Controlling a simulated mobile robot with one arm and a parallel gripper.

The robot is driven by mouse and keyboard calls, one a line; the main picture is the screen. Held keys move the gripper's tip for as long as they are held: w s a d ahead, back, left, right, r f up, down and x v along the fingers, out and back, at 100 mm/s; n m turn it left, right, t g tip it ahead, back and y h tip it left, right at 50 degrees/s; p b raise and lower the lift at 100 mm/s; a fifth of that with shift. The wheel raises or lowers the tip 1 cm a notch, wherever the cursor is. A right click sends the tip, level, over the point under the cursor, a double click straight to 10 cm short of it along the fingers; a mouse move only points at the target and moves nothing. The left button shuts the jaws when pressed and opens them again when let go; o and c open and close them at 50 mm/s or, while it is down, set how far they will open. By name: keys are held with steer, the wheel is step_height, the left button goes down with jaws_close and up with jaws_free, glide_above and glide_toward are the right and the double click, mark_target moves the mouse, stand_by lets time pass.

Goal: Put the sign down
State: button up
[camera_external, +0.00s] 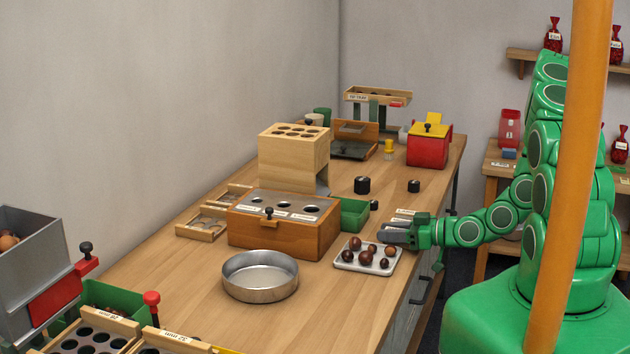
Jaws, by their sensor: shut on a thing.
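My gripper (385,234) reaches in from the right, low over the table's right side, just behind the white tray (342,264) of chestnuts. Its grey fingers are shut on a small sign. A white lettered plate, apparently the sign (398,223), shows just above the fingers. Another pale lettered plate (405,212) shows just behind it. The lettering is too small to read. The fingers hide part of what they hold, and I cannot tell whether the sign touches the table.
A wooden box with round holes (283,246) and a round metal pan (260,280) stand left of the tray. A green bin (354,214) and black knobs or weights (362,185) are behind. An orange post (570,180) crosses in front of my arm.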

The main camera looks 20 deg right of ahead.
steer(key=shift+f, duration=0.15)
steer(key=o, duration=1)
